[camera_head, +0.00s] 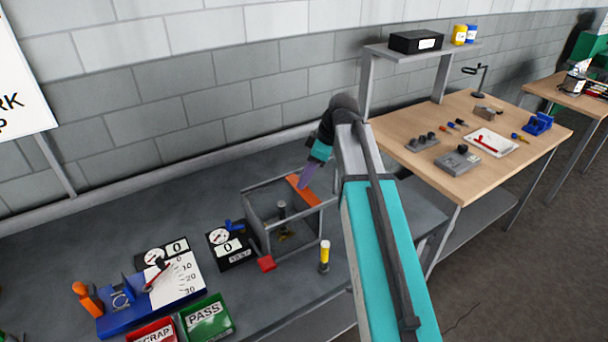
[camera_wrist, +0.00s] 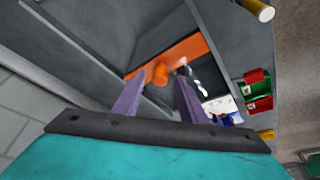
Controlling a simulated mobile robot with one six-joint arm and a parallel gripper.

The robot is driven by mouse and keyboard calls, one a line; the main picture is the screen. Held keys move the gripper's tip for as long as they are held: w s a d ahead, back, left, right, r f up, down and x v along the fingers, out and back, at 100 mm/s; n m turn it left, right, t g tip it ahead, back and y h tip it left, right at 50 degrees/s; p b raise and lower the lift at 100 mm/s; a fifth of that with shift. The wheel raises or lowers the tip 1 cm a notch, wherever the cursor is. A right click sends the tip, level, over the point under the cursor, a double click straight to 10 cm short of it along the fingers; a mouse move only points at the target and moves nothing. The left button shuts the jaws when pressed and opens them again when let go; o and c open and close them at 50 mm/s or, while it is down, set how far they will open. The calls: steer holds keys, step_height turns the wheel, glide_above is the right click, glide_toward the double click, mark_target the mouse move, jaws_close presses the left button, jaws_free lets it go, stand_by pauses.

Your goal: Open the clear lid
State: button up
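A grey-framed box with see-through sides (camera_head: 251,213) stands on the dark bench. The clear lid is hard to make out; it appears to lie flat across the box top. An orange strip (camera_head: 303,190) crosses the right side of the top. In the wrist view the orange strip (camera_wrist: 190,50) carries a round orange knob (camera_wrist: 160,74). My gripper (camera_head: 304,186) is at the strip from above. Its two purple fingers (camera_wrist: 161,78) are apart, with the knob showing between and just beyond their tips. Whether they touch the knob or strip cannot be told.
A dial gauge unit (camera_head: 230,246) and green PASS bin (camera_head: 207,319) are to the left. A wall (camera_head: 200,90) rises behind. Bare bench lies behind and left.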

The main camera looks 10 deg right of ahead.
steer(key=shift+a+f, duration=0.15)
steer(key=shift+f, duration=0.3)
jaws_close()
steer(key=shift+w, duration=0.25)
